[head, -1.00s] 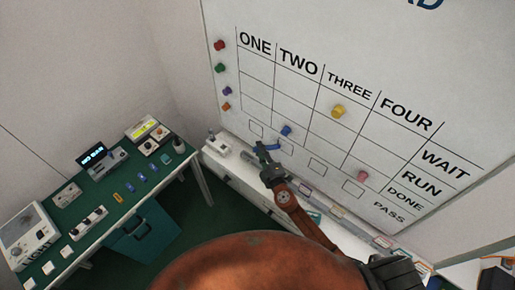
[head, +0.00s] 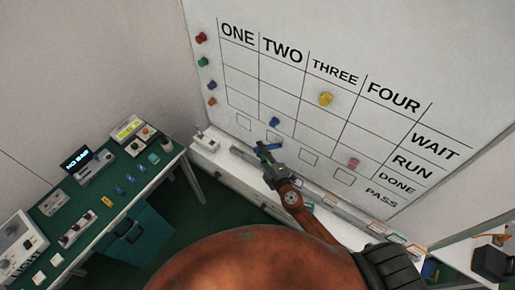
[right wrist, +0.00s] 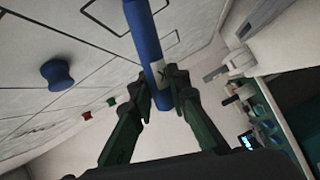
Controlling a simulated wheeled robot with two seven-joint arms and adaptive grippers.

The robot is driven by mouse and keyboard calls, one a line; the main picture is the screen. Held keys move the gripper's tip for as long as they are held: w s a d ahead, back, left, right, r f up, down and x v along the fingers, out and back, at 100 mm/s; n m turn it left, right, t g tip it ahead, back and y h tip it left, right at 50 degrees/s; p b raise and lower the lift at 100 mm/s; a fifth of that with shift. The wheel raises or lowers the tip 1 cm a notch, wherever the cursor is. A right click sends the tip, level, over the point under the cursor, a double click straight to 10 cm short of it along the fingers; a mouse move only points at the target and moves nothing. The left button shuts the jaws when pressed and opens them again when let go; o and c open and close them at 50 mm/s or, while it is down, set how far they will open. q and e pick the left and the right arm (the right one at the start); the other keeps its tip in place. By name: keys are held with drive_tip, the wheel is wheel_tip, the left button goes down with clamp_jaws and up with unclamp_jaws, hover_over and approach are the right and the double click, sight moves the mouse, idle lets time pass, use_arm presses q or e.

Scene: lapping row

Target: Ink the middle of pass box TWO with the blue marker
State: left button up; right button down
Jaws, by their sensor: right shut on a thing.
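The whiteboard (head: 390,75) carries a grid with columns ONE to FOUR and a bottom PASS row of small outlined boxes. Pass box TWO (head: 273,136) is below the blue magnet, partly behind the marker in the head view; I see no clear ink in it. My right gripper (head: 265,153) is shut on the blue marker (head: 268,146), close to the board. In the right wrist view the gripper (right wrist: 161,97) clasps the marker (right wrist: 145,35), its far end running out of the top near a box outline. Whether it touches the board I cannot tell. My left gripper is out of view.
Magnets sit on the board: blue (head: 274,122), yellow (head: 326,99), pink (head: 353,163), and several at its left edge. A tray ledge (head: 245,155) runs below the board. A green-topped bench (head: 95,205) with instruments stands at the left.

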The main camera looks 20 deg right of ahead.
drive_tip(key=shift+r+p, duration=0.45)
drive_tip(key=shift+r, duration=0.1)
drive_tip(key=w+a, duration=0.4)
drive_tip(key=w, duration=0.2)
drive_tip(key=shift+s+d+r, duration=0.15)
drive_tip(key=shift+s+d, duration=0.55)
drive_tip(key=shift+s, duration=0.3)
drive_tip(key=shift+s+d+r, duration=0.1)
drive_tip(key=shift+s+d, duration=0.6)
drive_tip(key=shift+s, duration=0.3)
drive_tip(key=shift+s+d+r, duration=0.15)
drive_tip(key=shift+s+d, duration=0.55)
drive_tip(key=shift+s, duration=0.3)
drive_tip(key=s+a, duration=0.3)
drive_tip(key=a, duration=0.2)
drive_tip(key=shift+s+b, duration=0.35)
drive_tip(key=shift+b, duration=0.1)
